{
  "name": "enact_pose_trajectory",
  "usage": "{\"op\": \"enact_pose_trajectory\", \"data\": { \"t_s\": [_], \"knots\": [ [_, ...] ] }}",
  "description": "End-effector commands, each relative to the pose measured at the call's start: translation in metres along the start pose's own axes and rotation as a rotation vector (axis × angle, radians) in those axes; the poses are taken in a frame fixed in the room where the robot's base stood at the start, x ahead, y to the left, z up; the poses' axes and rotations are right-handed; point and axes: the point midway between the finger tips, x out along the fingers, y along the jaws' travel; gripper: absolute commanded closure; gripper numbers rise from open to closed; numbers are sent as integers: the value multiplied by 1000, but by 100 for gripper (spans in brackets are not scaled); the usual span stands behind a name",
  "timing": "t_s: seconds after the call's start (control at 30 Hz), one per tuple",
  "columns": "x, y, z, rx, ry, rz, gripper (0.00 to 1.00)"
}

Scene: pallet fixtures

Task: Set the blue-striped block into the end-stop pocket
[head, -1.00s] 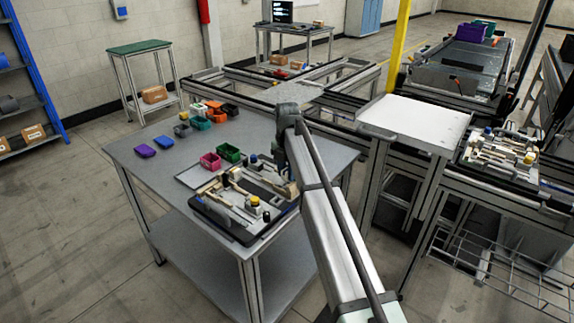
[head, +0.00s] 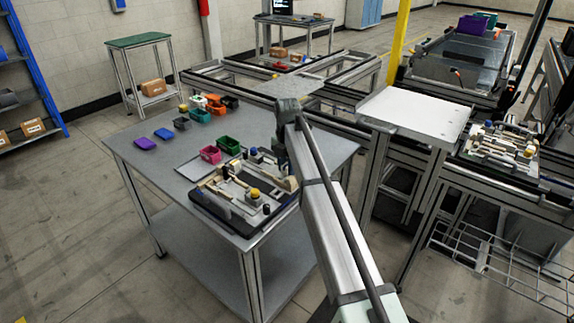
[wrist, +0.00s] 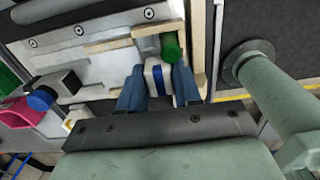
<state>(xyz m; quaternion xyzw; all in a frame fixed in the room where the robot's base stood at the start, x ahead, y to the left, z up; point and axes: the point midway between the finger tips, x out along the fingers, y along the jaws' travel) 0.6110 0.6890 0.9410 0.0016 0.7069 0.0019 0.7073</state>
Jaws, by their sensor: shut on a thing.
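In the wrist view my gripper (wrist: 160,88) is shut on the blue-striped block (wrist: 155,76), a white block with a blue band between two blue fingers. The block is over the fixture plate (wrist: 50,58), close to a green cylinder (wrist: 171,46) and a pale wooden bar (wrist: 198,40). Whether the block touches the plate or the bar cannot be told. In the head view my arm hides the block and most of the gripper, at the right end of the pallet fixture (head: 226,219). I cannot make out the end-stop pocket with certainty.
A pink bin (head: 210,154) and a green bin (head: 228,145) stand behind the fixture on the grey table (head: 150,185). More small bins stand farther back. A second fixture (head: 500,148) is on the conveyor at right. The table's left part is mostly clear.

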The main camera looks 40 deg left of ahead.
Motion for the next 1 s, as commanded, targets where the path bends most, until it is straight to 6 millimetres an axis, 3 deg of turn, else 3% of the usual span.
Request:
{"op": "enact_pose_trajectory", "data": {
  "t_s": [0.03, 0.07, 0.33, 0.73, 1.0],
  "knots": [
    [1, 0, 0, 0, 0, 0, 96],
    [1, 0, 0, 0, 0, 0, 64],
    [1, 0, 0, 0, 0, -1, 38],
    [-4, 0, 0, 0, 0, -1, 37],
    [-44, 1, 1, 0, -1, 1, 37]
  ]
}}
